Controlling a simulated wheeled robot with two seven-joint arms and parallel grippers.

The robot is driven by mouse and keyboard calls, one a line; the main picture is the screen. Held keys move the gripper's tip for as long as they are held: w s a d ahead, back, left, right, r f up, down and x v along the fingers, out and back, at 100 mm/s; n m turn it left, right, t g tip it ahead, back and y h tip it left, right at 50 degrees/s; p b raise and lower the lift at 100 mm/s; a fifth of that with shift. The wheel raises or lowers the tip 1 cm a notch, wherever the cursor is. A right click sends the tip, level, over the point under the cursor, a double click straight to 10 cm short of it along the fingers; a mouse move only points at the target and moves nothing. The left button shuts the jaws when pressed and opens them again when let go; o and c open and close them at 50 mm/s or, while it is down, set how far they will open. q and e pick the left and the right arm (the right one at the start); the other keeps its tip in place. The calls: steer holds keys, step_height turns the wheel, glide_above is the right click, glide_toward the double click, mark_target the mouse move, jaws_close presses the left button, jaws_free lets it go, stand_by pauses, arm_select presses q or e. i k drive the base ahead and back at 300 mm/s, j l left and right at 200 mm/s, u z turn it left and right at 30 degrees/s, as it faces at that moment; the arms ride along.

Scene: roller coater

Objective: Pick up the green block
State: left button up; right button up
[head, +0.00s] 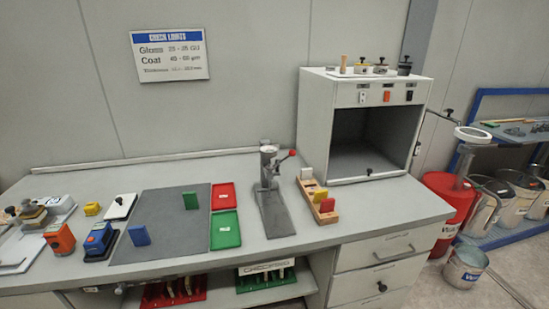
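The green block (190,201) stands upright on the right part of the dark grey mat (165,220) on the bench. It sits close to the left edge of the red tray (222,196), with nothing touching it. Neither of my grippers shows in the head view.
A blue block (138,235) stands on the mat's front left. A green tray (225,230) lies in front of the red one. A lever press (272,190), a wooden rack of coloured blocks (318,203) and an open cabinet (362,125) stand right. Instruments (60,238) crowd the left.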

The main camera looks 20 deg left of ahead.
mark_target(190, 198)
steer(key=u, duration=1.3)
